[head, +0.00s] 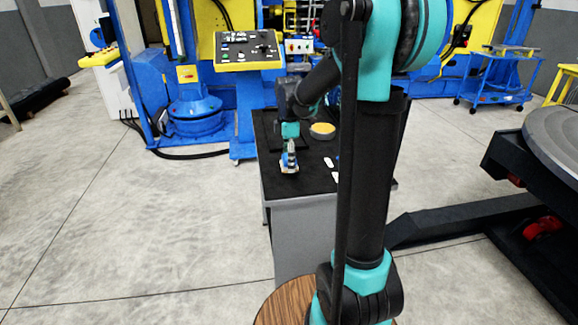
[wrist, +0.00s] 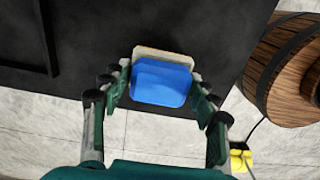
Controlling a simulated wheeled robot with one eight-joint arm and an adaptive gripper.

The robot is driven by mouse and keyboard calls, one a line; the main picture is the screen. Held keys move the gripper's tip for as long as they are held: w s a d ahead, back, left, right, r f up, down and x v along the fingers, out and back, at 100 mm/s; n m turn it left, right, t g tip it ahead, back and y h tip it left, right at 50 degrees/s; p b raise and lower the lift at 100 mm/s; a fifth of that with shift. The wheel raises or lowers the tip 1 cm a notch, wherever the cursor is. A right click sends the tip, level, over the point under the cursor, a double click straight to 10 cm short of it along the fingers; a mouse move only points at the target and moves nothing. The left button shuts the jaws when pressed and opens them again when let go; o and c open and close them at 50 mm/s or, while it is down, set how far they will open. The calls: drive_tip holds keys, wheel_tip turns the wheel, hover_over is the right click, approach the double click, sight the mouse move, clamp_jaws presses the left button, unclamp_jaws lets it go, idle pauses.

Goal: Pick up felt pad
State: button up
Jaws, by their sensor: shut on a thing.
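The felt pad, a blue block with a pale cream layer along one side, is in the middle of the wrist view (wrist: 161,83). It shows small in the head view (head: 289,168) near the front left edge of the black-topped table. My gripper (wrist: 160,90) has one finger on each side of the pad and is shut on it. In the head view my gripper (head: 290,150) comes down over the pad from above. I cannot tell whether the pad touches the table top.
The black-topped table (head: 305,183) also carries a round yellow-topped thing (head: 322,130) and small white pieces (head: 329,162). A wooden barrel (wrist: 275,65) is at right in the wrist view. A round grey turntable (head: 560,135) stands at right; open floor lies left.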

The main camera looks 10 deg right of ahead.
wheel_tip(320, 180, up, 17)
drive_tip(key=shift+r, duration=0.15)
drive_tip(key=o, duration=0.5)
drive_tip(key=shift+c, duration=1.1)
